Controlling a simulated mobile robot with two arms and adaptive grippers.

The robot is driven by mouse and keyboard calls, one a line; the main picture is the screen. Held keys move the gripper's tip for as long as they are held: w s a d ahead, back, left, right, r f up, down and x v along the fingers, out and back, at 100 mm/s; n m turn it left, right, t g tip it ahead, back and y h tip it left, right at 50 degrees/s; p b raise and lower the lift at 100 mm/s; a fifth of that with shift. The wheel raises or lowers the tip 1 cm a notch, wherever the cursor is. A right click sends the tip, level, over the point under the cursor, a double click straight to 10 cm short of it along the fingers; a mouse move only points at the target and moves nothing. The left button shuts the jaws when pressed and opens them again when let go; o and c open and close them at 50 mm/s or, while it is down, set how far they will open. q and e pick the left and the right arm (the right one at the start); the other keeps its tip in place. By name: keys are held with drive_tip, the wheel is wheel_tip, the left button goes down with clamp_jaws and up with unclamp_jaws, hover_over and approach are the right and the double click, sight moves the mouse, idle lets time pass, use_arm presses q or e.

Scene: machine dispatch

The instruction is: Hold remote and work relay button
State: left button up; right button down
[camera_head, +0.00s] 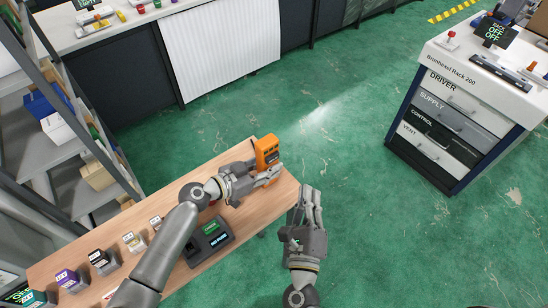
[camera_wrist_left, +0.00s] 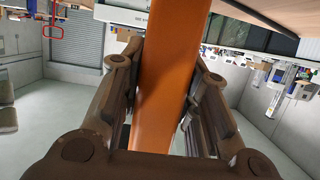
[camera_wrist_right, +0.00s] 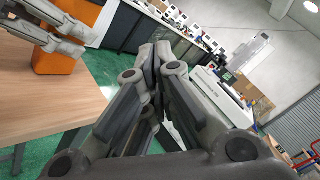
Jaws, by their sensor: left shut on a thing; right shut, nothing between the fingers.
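The orange remote (camera_head: 266,152) stands at the right end of the wooden table, its face with dark details partly visible in the head view. My left gripper (camera_head: 272,172) is shut on it; in the left wrist view the orange body (camera_wrist_left: 165,85) fills the space between the fingers. In the right wrist view the remote (camera_wrist_right: 58,58) shows at the table with the left fingers in front of it. My right gripper (camera_head: 306,198) is shut and empty, off the table's right end, also seen in its wrist view (camera_wrist_right: 155,62). I cannot make out the relay button on the remote.
The wooden table (camera_head: 215,166) carries a black device with a green screen (camera_head: 210,238) and several small labelled boxes along its near left side. A shelf rack stands left. The Bronhexel Rack 200 cabinet (camera_head: 465,110) stands at far right. Green floor between is clear.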

drive_tip(key=w+a, duration=0.5)
drive_tip(key=w, duration=0.2)
drive_tip(key=shift+w+a, duration=0.1)
idle(1.5)
drive_tip(key=shift+w+a, duration=0.2)
drive_tip(key=shift+w+a, duration=0.25)
drive_tip(key=shift+w, duration=0.1)
idle(0.9)
drive_tip(key=shift+s+d, duration=0.55)
drive_tip(key=shift+s, duration=0.2)
drive_tip(key=s+d, duration=0.1)
drive_tip(key=s, duration=0.1)
drive_tip(key=s+d, duration=0.2)
idle(0.5)
